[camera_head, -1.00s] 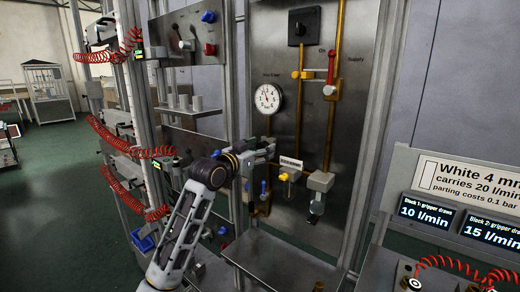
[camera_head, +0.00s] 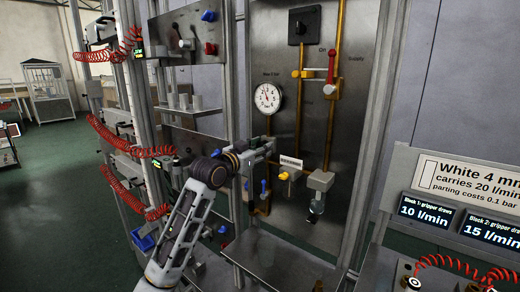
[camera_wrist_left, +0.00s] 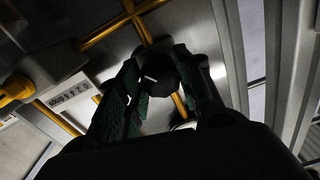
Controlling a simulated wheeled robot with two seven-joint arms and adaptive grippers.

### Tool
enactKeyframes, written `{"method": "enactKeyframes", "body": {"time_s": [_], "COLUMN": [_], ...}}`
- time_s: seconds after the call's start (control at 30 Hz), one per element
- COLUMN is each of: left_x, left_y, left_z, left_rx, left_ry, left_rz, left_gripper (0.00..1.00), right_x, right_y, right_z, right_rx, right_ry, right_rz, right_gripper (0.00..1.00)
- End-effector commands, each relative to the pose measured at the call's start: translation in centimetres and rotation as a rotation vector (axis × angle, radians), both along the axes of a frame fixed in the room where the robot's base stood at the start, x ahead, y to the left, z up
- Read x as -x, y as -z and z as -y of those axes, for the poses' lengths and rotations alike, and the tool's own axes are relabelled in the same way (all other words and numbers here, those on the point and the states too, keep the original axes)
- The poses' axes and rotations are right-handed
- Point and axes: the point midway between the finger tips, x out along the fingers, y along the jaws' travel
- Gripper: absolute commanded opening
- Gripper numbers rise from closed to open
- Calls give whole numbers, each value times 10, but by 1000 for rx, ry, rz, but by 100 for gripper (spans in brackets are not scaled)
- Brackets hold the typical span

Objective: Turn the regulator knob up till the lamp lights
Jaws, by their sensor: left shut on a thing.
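The regulator knob (camera_wrist_left: 158,76) is round and black with a white mark on its face. It sits between the fingers of my left gripper (camera_wrist_left: 152,92) in the left wrist view. In the head view my left gripper (camera_head: 266,148) is at the left part of the grey panel, below the gauge, and hides the knob. It is shut on the knob. The white round gauge (camera_head: 267,97) has a dial too small to read surely. I cannot pick out the lamp. My right gripper is not in view.
Yellow pipes (camera_head: 333,130) run down the panel, with a red-handled valve (camera_head: 331,66) and a black switch box (camera_head: 304,25). A yellow fitting (camera_head: 284,176) is right of my gripper. A metal shelf (camera_head: 275,260) lies below. Red coiled hoses (camera_head: 125,140) hang at the left.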

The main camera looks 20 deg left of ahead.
Motion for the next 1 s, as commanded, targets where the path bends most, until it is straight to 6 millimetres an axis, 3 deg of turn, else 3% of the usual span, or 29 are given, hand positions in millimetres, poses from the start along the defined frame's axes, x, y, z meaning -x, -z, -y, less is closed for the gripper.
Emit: {"method": "enactKeyframes", "body": {"time_s": [0.47, 0.87, 0.9, 1.0], "left_x": [0, 0, 0, 0], "left_y": [-1, 0, 0, 0], "left_z": [0, 0, 0, 0], "left_rx": [-179, -198, -197, -197], "left_ry": [0, 1, 1, 1], "left_rz": [64, 72, 72, 72], "left_gripper": [12, 12, 38, 51], "right_x": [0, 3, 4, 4], "right_y": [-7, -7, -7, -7], "right_z": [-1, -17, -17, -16], "right_rx": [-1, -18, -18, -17], "right_ry": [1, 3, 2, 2], "right_rz": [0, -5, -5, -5], "right_gripper": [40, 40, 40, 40]}}
